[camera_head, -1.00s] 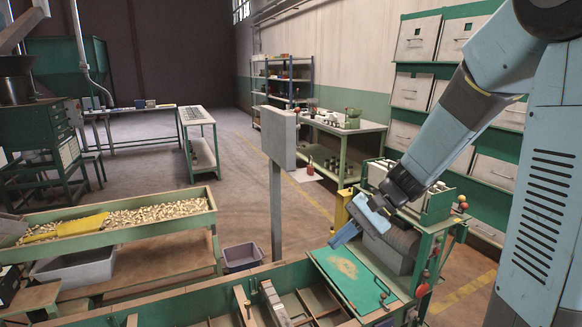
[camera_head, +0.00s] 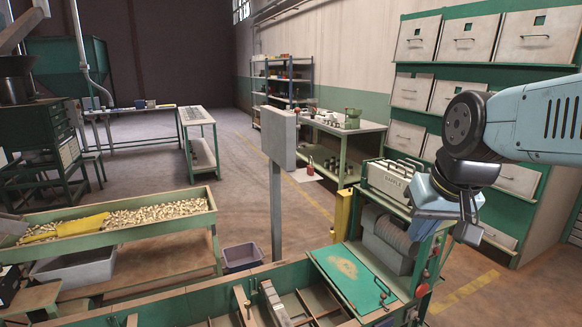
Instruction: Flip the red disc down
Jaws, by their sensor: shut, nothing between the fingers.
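A red round piece (camera_head: 422,290) sits on the right side of the green machine (camera_head: 345,268), below its upper frame. Whether it is the red disc of the task, and whether it is up or down, I cannot tell at this size. A smaller red knob (camera_head: 436,251) is on the post above it. My gripper (camera_head: 424,222) is shut and empty. It is above the red round piece, in front of the machine's upper right part, and appears apart from it.
The box marked SAMPLE (camera_head: 394,181) stands on the machine's top shelf, close to my gripper. A grey roller (camera_head: 388,240) is below it. A yellow post (camera_head: 342,216) stands left of it. Grey drawers (camera_head: 470,38) line the right wall. Open floor lies right of the machine.

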